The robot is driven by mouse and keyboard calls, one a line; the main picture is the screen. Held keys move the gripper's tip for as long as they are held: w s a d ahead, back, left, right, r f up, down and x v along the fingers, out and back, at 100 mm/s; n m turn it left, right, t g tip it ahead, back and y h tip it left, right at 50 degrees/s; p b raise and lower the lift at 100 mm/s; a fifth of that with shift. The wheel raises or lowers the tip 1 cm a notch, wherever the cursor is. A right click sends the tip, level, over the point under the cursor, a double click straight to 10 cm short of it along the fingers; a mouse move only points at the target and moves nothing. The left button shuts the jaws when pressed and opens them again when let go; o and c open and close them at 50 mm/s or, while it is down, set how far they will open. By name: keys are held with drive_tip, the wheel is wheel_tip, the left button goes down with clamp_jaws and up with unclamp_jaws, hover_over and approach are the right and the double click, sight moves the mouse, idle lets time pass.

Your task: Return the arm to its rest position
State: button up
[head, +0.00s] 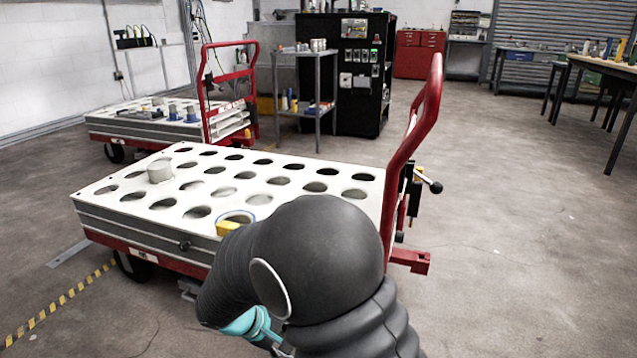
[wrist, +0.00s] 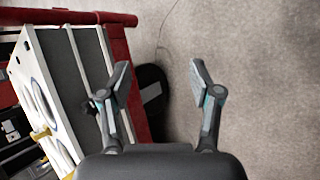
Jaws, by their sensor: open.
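My gripper (wrist: 161,82) shows in the wrist view with its two fingers apart and nothing between them. It points at the bare floor beside the near cart. In the head view my dark arm covers the near right corner of the cart, and the fingertips are hidden. The near cart (head: 128,222) has a white top with rows of round holes and a red handle. Its side also shows at the left of the wrist view (wrist: 84,62), close to the left finger.
A pale cylinder (head: 159,172) stands on the near cart's top at the left. A yellow piece (head: 229,227) shows at its near edge, next to my arm. A second cart (head: 130,124) stands behind at the left. A black cabinet (head: 345,75) is at the back.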

drive_tip(key=s+d+r+m+t+y+p, duration=0.1)
drive_tip(key=s+d+r+m+y+p, duration=0.1)
drive_tip(key=s+d+r, duration=0.4)
drive_tip(key=s+d+r+m+y+p, duration=0.2)
drive_tip(key=s+d+r+m, duration=0.3)
drive_tip(key=r, duration=0.8)
drive_tip(key=s+d+r+m+t+y+p, duration=0.1)
drive_tip(key=s+d+r+m+y+p, duration=0.2)
drive_tip(key=s+d+r, duration=0.4)
drive_tip(key=d+r+p, duration=0.1)
drive_tip(key=d+r, duration=0.2)
drive_tip(key=shift+d+r+t, duration=0.15)
drive_tip(key=shift+r+t, duration=0.15)
drive_tip(key=shift+r, duration=0.05)
